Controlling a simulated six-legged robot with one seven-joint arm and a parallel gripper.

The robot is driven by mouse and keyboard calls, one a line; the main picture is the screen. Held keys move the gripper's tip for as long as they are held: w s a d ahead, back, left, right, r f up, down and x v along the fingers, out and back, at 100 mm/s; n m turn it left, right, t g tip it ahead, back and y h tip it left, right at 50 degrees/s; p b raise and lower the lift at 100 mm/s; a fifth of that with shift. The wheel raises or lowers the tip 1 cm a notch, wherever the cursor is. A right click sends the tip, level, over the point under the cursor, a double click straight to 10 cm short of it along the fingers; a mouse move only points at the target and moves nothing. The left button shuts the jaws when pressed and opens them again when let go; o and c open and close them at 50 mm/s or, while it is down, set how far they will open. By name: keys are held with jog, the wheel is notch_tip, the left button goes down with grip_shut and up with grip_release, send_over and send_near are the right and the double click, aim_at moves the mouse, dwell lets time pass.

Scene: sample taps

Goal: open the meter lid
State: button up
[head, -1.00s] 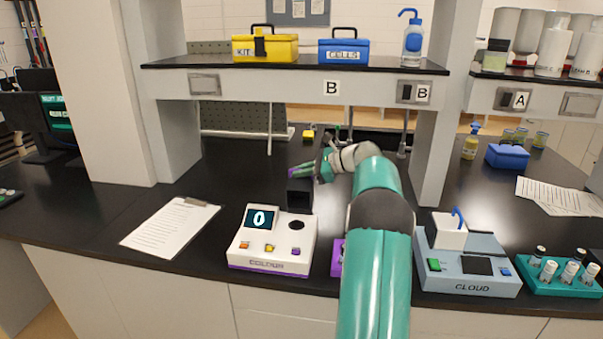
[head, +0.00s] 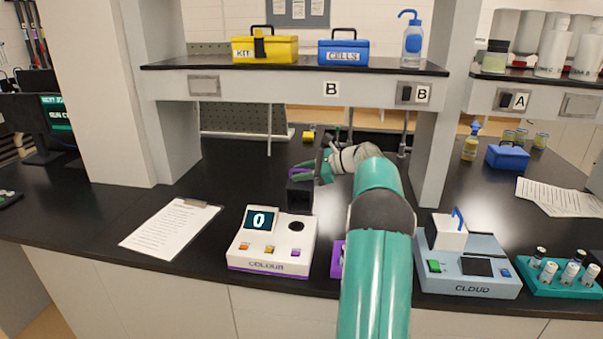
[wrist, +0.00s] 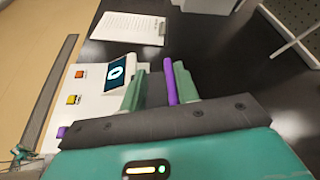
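The colour meter (head: 272,245) is a white box with a purple base, a screen reading 0 and coloured buttons. Its dark lid (head: 299,194) stands raised at the rear, and the round dark well (head: 296,226) in its top is uncovered. The purple handle bar (wrist: 170,82) of the lid lies between my fingers in the wrist view, close to the right finger, with a gap to the left one. My gripper (head: 303,174) is open behind the raised lid. The meter also shows in the wrist view (wrist: 95,103), partly hidden by my gripper.
A clipboard (head: 170,228) lies left of the meter. The cloud meter (head: 467,266), with a white lid and blue handle, stands right, beside a teal vial rack (head: 562,284). A shelf (head: 300,82) spans above the bench. Bare black bench lies behind the clipboard.

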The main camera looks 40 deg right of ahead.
jog(key=v, duration=1.3)
jog(key=shift+s, duration=0.3)
jog(key=shift+d, duration=0.15)
